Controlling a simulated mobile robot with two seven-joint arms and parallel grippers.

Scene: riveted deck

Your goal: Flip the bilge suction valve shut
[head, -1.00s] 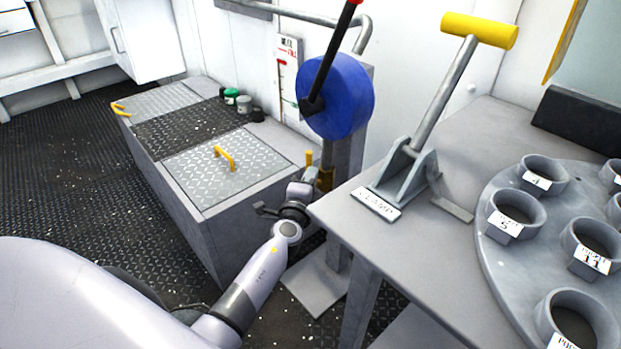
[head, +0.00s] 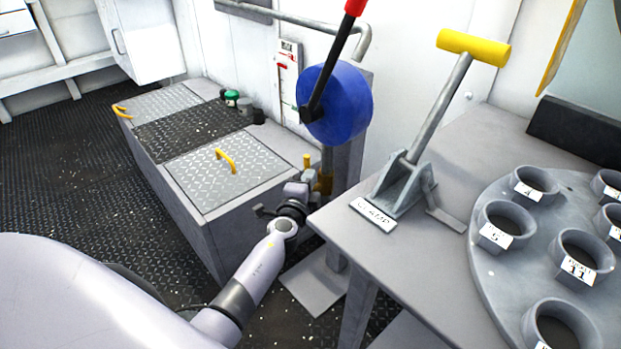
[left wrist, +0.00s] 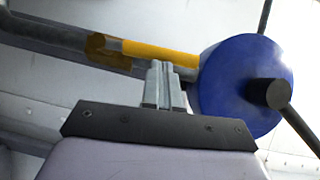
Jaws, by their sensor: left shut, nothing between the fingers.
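The bilge suction valve has a brass-coloured body (head: 324,182) on the pipe below the blue pump. Its yellow lever (head: 307,161) stands upright, and in the left wrist view the lever (left wrist: 160,52) lies along the pipe, pointing toward the blue pump. The brass body also shows in the left wrist view (left wrist: 103,50). My left gripper (head: 311,181) is beside the valve. In the left wrist view its fingers (left wrist: 165,66) are together and empty, with their tips right by the lever; I cannot tell whether they touch it. My right gripper is not in view.
The blue pump (head: 342,105) with its red-tipped handle is above the valve. A grey table (head: 400,262) with a yellow-topped clamp lever (head: 474,47) and numbered cups stands close on the right. A long locker (head: 205,235) with tread-plate lids is to the left.

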